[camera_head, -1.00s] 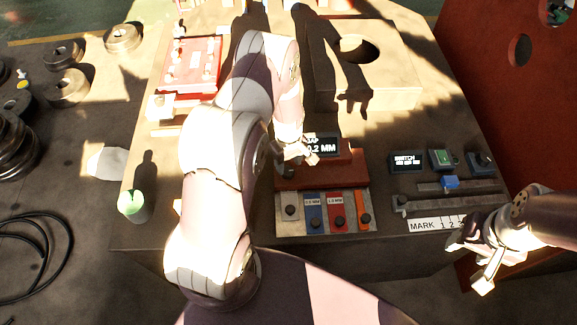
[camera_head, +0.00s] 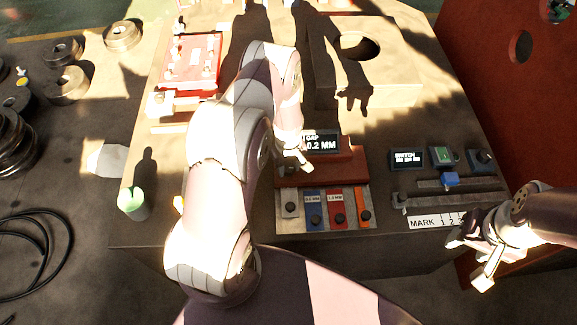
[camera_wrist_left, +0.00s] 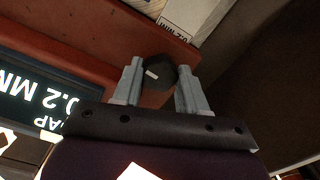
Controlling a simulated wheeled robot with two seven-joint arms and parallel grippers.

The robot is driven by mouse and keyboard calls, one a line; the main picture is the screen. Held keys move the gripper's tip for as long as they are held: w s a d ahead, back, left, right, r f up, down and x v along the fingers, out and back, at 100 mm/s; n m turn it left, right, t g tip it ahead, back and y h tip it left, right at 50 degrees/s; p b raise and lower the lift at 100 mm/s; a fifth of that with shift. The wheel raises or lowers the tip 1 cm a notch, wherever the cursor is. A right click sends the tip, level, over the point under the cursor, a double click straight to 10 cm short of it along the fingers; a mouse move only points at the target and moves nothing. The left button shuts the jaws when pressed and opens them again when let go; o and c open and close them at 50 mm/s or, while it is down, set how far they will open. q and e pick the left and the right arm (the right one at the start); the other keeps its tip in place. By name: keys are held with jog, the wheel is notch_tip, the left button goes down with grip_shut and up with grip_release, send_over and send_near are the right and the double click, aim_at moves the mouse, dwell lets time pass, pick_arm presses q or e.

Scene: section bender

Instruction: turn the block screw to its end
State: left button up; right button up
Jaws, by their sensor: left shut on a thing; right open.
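The block screw (camera_wrist_left: 155,88) has a dark knob with a small pale mark, seen between the fingers in the left wrist view. It sits at the reddish-brown block (camera_head: 340,166), whose display (camera_head: 321,143) reads GAP 0.2 MM. My left gripper (camera_head: 293,168) is at the left part of this block, and its two grey fingers (camera_wrist_left: 160,88) are shut on the knob from both sides. In the head view the knob is hidden by the gripper. My right gripper (camera_head: 470,262) is open and empty, off the bench's front right edge.
Grey, blue, red and orange gauge strips (camera_head: 314,209) lie in front of the block. A switch display (camera_head: 407,159), green button (camera_head: 442,157) and slide with blue knob (camera_head: 450,181) stand to the right. A green-topped cylinder (camera_head: 133,203) is at left.

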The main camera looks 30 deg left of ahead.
aim_at(288, 168)
pick_arm(q)
jog(key=m, duration=0.2)
jog(key=shift+m, duration=0.4)
jog(key=o, duration=0.8)
pick_arm(e)
jog(key=shift+f, duration=0.5)
pick_arm(q)
jog(key=shift+r, duration=0.1)
notch_tip(288, 168, up, 13)
jog(key=b, duration=0.2)
jog(key=shift+f, duration=0.2)
pick_arm(e)
jog(key=shift+f, duration=0.95)
